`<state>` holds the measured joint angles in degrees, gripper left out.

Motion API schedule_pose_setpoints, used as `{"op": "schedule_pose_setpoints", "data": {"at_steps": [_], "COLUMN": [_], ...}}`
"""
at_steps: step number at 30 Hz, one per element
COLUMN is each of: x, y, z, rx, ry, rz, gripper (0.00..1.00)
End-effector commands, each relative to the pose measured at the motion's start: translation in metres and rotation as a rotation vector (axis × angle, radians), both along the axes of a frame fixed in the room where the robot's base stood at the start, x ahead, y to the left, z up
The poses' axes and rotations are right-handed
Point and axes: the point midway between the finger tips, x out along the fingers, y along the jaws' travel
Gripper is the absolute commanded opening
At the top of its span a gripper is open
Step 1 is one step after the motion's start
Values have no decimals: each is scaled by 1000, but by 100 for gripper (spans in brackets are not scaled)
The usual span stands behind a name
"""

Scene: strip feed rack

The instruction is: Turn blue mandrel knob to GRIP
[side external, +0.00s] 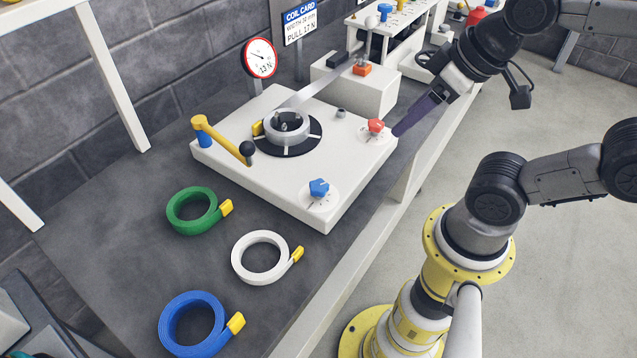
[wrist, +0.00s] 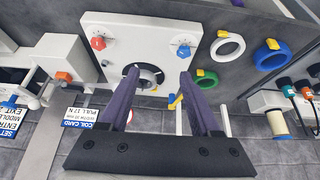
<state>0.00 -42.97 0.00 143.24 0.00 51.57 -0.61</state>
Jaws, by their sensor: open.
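The blue knob (side external: 319,187) sits on a white round dial at the front corner of the white plate (side external: 250,170). It also shows in the wrist view (wrist: 183,50), just beyond the right fingertip; its dial marks are too small to read. The mandrel with a grey ring (side external: 287,128) is on a black disc in the plate, a strip running from it to the back. My gripper (side external: 397,130) has purple fingers and appears beside the red knob (side external: 376,125) in the side view. In the wrist view its fingers (wrist: 160,75) are apart and empty, not touching the blue knob.
A yellow crank arm (side external: 222,138) with a black ball rises at the plate's left. Green (side external: 192,212), white (side external: 262,258) and blue (side external: 192,322) coils lie on the dark bench. A gauge (side external: 260,58) and a coil card (side external: 300,22) stand behind.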

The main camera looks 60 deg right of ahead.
Motion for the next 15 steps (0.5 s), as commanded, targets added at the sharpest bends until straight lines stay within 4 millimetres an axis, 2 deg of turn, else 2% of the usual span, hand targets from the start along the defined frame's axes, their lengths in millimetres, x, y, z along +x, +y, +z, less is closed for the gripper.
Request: {"op": "schedule_pose_setpoints", "data": {"at_steps": [1,2,5,9,15], "x": [0,0,-1,1,15], "y": [0,0,0,0,3], "z": [0,0,0,8,19], "rx": [-10,-22,-86,-227,-430], "ry": [0,1,8,6,41], "rz": [19,41,162,428,864], "gripper": [75,79,79,79,79]}}
